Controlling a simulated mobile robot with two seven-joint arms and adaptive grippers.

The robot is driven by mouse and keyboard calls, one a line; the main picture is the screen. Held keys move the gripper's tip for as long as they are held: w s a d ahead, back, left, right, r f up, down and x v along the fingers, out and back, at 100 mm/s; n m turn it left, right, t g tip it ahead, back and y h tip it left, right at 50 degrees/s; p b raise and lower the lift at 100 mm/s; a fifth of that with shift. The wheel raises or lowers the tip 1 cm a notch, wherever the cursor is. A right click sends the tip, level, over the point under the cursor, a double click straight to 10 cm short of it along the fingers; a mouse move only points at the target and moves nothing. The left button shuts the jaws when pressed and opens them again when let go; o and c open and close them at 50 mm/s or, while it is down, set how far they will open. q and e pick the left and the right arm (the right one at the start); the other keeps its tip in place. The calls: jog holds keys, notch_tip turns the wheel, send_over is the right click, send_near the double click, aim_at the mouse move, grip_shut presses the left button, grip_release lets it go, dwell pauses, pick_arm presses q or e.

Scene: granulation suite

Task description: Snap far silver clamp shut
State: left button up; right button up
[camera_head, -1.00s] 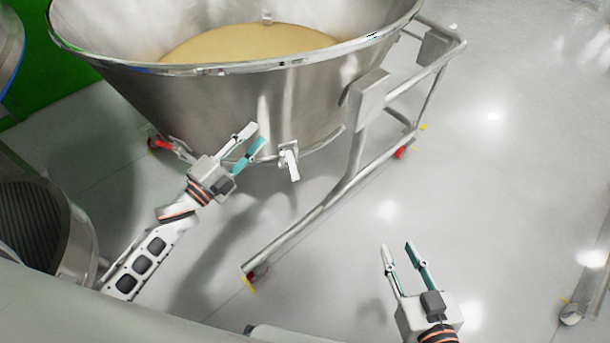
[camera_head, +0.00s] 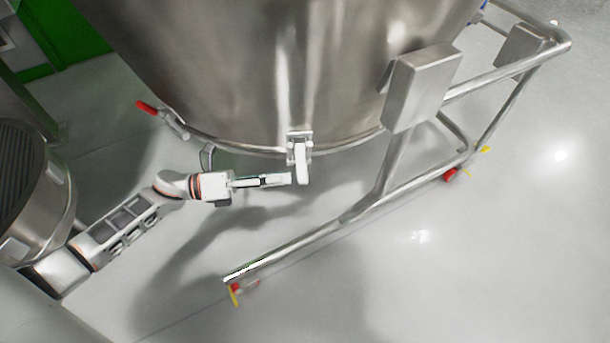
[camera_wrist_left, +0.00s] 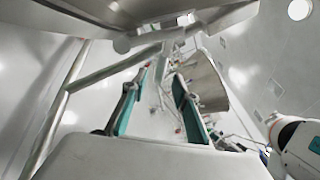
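A silver clamp (camera_head: 299,149) sits on the lower rim of the steel bowl (camera_head: 250,70) in the head view. Its pale lever hangs down below the rim. My left gripper (camera_head: 284,180) comes in from the left, level with the lever's lower end. Its fingertips are right beside the lever; I cannot tell whether they touch. In the left wrist view my left gripper (camera_wrist_left: 161,82) has its two teal-lined fingers apart, with no object clearly held between them. My right gripper is not in view.
Another clamp with a red handle (camera_head: 147,107) is on the bowl's rim at left. A tubular steel frame (camera_head: 310,242) with red-and-yellow casters runs below the bowl at right. A steel drum (camera_head: 40,215) stands at far left. The floor at lower right is clear.

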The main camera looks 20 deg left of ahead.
aim_at(301, 177)
pick_arm(q)
jog(key=shift+x, duration=2.65)
grip_shut()
